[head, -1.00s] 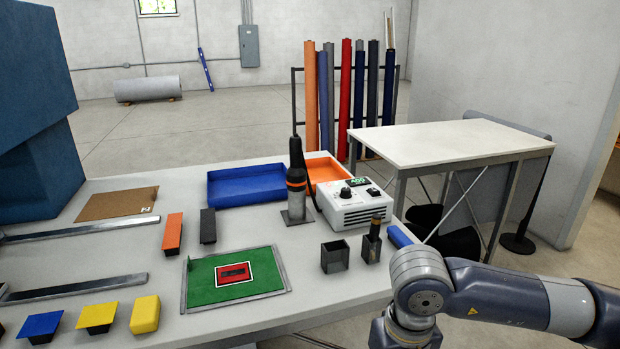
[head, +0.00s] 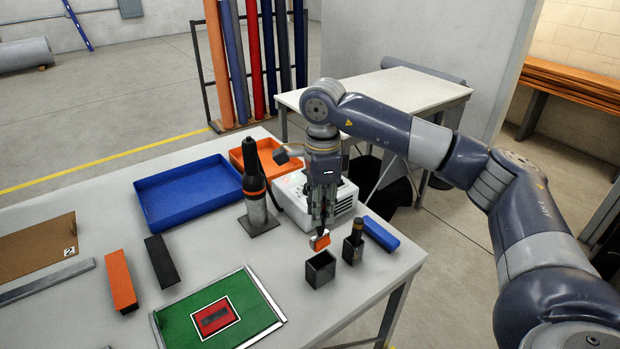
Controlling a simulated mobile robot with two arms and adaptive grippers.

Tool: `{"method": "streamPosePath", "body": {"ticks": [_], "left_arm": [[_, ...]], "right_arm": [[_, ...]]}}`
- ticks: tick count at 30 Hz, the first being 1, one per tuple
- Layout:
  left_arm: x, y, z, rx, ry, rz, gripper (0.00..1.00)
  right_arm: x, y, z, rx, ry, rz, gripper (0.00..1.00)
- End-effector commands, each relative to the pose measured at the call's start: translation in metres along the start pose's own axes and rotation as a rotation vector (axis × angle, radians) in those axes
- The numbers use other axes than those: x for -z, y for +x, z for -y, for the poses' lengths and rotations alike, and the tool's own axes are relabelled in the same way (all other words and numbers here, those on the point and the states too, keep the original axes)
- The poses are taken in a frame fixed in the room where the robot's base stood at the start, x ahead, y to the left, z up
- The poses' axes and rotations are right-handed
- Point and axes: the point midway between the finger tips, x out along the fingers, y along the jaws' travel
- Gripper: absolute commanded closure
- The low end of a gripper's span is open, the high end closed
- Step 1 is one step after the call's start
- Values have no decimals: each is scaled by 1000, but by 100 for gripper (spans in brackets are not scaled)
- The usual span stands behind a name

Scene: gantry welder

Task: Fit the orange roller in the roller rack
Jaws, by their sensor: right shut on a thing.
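My right gripper (head: 320,226) points down over the right part of the table and is shut on a small orange piece with a pale face, which I take to be the orange roller (head: 320,242). It is held just above an open, empty dark square holder (head: 320,270). A second dark holder (head: 353,252) beside it on the right has a dark and brass tool standing in it. I cannot tell for sure which of these is the roller rack. The fingers partly hide the top of the orange piece. My left gripper is not in view.
A black and orange hot-air tool (head: 256,185) stands upright by a white control box (head: 292,195). A blue bar (head: 380,234) lies near the right table edge. A blue tray (head: 188,192), an orange tray (head: 240,157) and a green mat (head: 220,310) are also on the table.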

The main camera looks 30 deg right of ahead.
Motion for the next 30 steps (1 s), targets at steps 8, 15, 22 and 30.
{"method": "streamPosePath", "body": {"ticks": [8, 15, 22, 30], "left_arm": [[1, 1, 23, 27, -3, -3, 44], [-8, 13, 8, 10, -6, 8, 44], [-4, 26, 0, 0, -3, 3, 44], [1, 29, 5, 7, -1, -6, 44]], "right_arm": [[5, 0, 5, -2, 78, 2, 100], [5, 19, 4, -3, 76, 1, 100], [5, 39, 4, -2, 75, 2, 100], [5, 45, 4, -1, 75, 2, 100]]}}
